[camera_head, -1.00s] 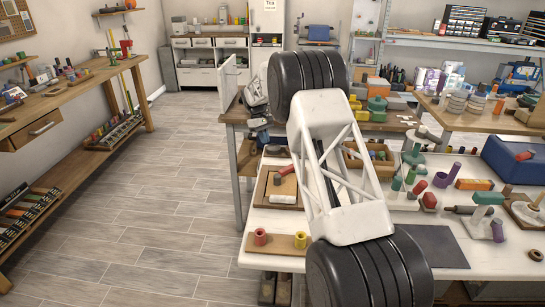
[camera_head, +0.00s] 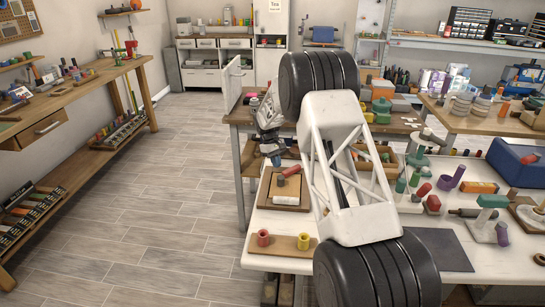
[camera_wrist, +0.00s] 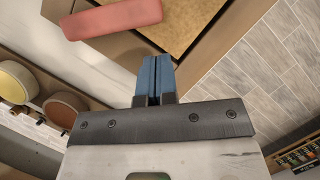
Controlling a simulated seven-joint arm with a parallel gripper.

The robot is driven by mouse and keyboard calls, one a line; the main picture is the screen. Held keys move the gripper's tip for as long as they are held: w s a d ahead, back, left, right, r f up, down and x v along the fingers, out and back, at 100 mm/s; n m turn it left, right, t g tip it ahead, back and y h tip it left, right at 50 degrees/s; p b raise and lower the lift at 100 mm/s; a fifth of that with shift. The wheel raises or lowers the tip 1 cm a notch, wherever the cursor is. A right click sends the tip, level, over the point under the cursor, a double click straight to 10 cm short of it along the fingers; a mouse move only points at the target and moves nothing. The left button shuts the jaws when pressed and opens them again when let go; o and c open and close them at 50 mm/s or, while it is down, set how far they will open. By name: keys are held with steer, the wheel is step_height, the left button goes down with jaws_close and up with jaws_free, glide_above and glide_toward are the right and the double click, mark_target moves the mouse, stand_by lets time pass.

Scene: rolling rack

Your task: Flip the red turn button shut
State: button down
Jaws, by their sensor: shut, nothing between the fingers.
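The red turn button (camera_head: 290,171) is a short rounded bar at the wooden framed board (camera_head: 266,204) on the near left of the white table. In the wrist view the red bar (camera_wrist: 112,17) lies across the brown frame (camera_wrist: 190,78), beside a tan panel (camera_wrist: 215,25). A small white piece shows next to the button in the head view.
A wooden strip with a red cup (camera_head: 263,238) and a yellow cup (camera_head: 304,241) lies in front of the board. Pegs and blocks crowd the table to the right, behind my arm. Open floor (camera_head: 160,220) lies left of the table.

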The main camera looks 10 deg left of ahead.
mark_target(292, 170)
steer(key=shift+s+d, duration=0.8)
steer(key=shift+s, duration=0.05)
steer(key=shift+s+d+n, duration=0.5)
steer(key=shift+s+n, duration=0.2)
steer(key=shift+f, duration=0.1)
steer(key=shift+w+a, duration=0.1)
steer(key=shift+w, duration=0.15)
steer(key=shift+w+a, duration=0.2)
steer(key=shift+w, duration=0.25)
